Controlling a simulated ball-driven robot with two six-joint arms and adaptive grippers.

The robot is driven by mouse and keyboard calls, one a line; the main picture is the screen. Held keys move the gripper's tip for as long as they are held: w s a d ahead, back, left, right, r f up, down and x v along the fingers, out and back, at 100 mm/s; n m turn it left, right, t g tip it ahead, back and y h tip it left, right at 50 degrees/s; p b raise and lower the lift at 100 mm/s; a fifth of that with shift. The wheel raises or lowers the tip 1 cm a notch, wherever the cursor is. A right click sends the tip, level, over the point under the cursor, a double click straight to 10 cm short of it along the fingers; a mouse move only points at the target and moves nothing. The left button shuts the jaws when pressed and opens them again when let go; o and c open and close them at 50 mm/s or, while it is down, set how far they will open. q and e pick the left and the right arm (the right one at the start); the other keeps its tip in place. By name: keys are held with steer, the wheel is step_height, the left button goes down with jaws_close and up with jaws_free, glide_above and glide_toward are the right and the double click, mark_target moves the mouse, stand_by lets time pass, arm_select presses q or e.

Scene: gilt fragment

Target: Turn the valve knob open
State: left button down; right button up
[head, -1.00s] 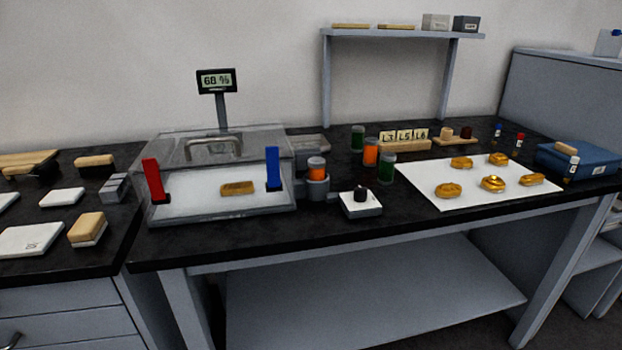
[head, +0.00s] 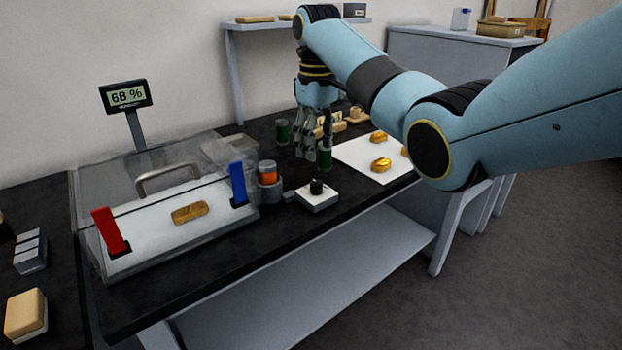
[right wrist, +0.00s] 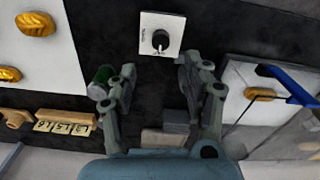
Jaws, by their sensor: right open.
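The valve knob (head: 317,187) is a small black knob on a white square block (head: 318,200) near the bench's front edge, right of the clear chamber. In the right wrist view the knob (right wrist: 160,40) shows from above with a pale pointer mark, ahead of the fingertips. My right gripper (head: 311,153) points down over the bench, behind the knob and apart from it. In the right wrist view its two fingers (right wrist: 150,70) are spread with nothing between them. My left gripper is out of view.
A clear chamber (head: 150,185) with red (head: 108,231) and blue (head: 238,184) uprights holds a gold piece. An orange jar (head: 267,174) stands left of the knob. A green jar (right wrist: 102,78) is close beside a finger. A white sheet (head: 352,158) carries gold fragments.

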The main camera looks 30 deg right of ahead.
mark_target(316, 182)
step_height(316, 182, down, 9)
steer(key=shift+f+b, duration=0.15)
steer(key=shift+b, duration=0.15)
jaws_close()
stand_by(0.3)
